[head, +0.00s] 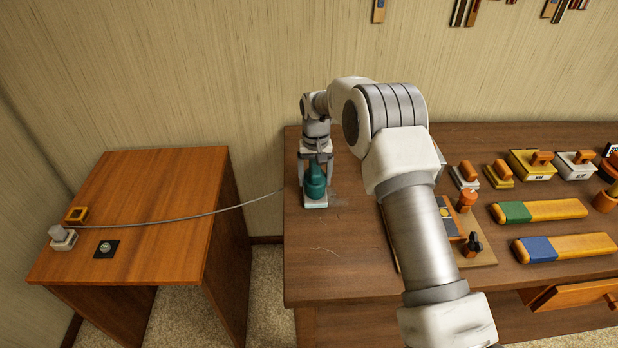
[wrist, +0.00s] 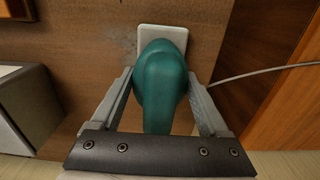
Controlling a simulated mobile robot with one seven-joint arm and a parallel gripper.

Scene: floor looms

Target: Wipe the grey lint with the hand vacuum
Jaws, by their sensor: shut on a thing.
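The hand vacuum (head: 315,185) is teal with a pale flat head. It stands near the left end of the long table, and it also shows in the wrist view (wrist: 160,82). My gripper (head: 316,170) is shut on its teal body from above, with one finger on each side. The pale head (wrist: 163,32) appears to rest on the tabletop. A patch of grey lint (wrist: 124,42) shows beside the head in the wrist view. In the head view the lint (head: 338,199) is a faint smudge just right of the vacuum.
The long table (head: 320,275) has clear wood at its front left. A board (head: 480,250) with knobs and several coloured blocks fill its right. A gap separates it from a small table (head: 150,180) at left. A thin grey cable (head: 215,212) spans the gap.

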